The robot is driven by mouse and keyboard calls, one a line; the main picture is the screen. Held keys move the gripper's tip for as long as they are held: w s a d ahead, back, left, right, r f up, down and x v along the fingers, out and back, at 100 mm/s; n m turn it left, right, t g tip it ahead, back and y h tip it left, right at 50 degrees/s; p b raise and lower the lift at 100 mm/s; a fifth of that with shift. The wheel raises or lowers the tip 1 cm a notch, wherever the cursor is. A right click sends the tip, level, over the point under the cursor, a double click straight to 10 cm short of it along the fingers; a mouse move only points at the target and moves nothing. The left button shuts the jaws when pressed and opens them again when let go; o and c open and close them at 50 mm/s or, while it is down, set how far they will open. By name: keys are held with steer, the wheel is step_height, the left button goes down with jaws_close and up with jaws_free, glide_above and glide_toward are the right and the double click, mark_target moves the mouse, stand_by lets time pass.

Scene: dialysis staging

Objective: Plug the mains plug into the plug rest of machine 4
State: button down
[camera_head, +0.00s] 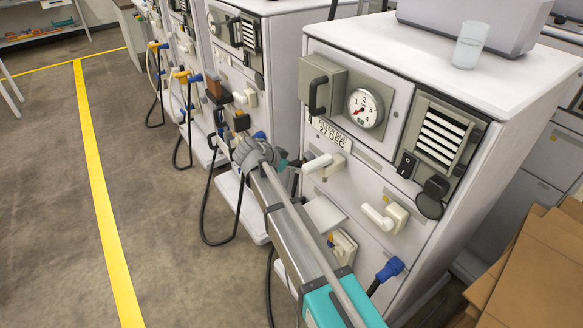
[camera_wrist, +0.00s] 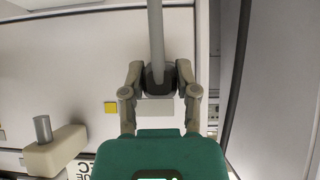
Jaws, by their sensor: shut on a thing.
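My gripper (camera_head: 255,152) reaches past the left front edge of machine 4 (camera_head: 440,50), whose label (camera_head: 329,133) reads 4 and 27 DEC. In the wrist view my gripper (camera_wrist: 159,78) is shut on a dark, rounded piece (camera_wrist: 158,78) with a thick grey stem running up, apparently the mains plug and its cord. A pale block (camera_wrist: 155,108) shows below it, between the fingers. Its contact with anything is unclear. On the machine front are a white block with a stub (camera_head: 322,165) and a white lever (camera_head: 385,216). I cannot tell which fitting is the plug rest.
A blue connector (camera_head: 390,270) sticks out low on machine 4. More machines with hanging black hoses (camera_head: 205,205) stand behind, to the left. A cup (camera_head: 470,45) stands on top. Cardboard boxes (camera_head: 535,270) are at right.

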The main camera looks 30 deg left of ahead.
steer(key=shift+w+d, duration=0.25)
steer(key=shift+w, duration=0.2)
steer(key=shift+w+d, duration=0.2)
steer(key=shift+w, duration=0.25)
stand_by(0.3)
steer(key=shift+c, duration=1.4)
jaws_free()
steer(key=s+a, duration=0.4)
steer(key=s, duration=0.3)
steer(key=shift+s, duration=0.35)
